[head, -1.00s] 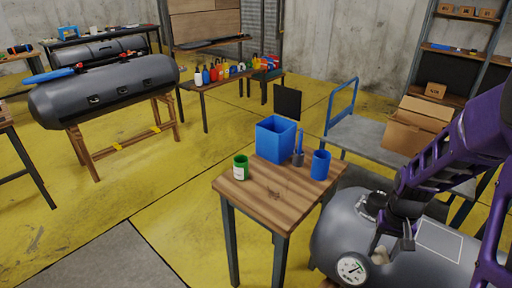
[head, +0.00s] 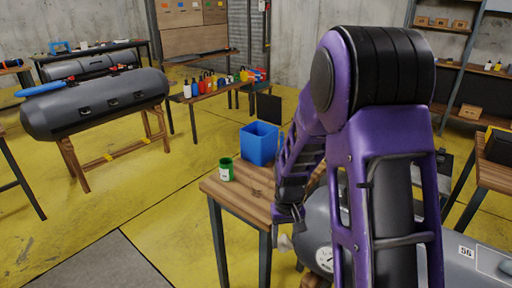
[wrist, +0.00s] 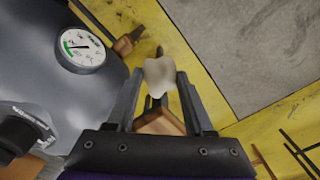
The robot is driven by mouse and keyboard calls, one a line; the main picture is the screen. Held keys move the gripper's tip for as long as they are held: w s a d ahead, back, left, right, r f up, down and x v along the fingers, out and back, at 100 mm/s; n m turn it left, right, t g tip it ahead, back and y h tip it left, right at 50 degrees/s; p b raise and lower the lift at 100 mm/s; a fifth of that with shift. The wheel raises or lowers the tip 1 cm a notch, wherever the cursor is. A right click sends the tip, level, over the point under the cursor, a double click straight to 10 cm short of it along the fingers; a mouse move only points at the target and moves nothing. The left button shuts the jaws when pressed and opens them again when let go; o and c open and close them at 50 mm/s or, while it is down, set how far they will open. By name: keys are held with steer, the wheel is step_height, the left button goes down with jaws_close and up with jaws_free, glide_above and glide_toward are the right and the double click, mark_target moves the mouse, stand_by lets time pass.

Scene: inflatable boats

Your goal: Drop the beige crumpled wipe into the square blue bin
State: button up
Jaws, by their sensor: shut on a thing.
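The beige crumpled wipe (wrist: 160,75) is held between the fingertips of my gripper (wrist: 158,88) in the wrist view. In the head view my gripper (head: 287,228) points down in front of the small wooden table, with the wipe (head: 285,243) showing as a pale lump below it. The square blue bin (head: 259,144) stands open on the table, behind my gripper and a little to its left. My arm hides part of the table to the right of the bin.
A green can (head: 226,170) stands on the wooden table (head: 235,195), left of the bin. A grey tank with a gauge (wrist: 80,50) lies beside my gripper. Another table (head: 205,90) holds several coloured bottles.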

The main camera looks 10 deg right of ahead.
stand_by(0.5)
steer(key=s+f, duration=0.4)
steer(key=f, duration=1.1)
steer(key=shift+a, duration=0.3)
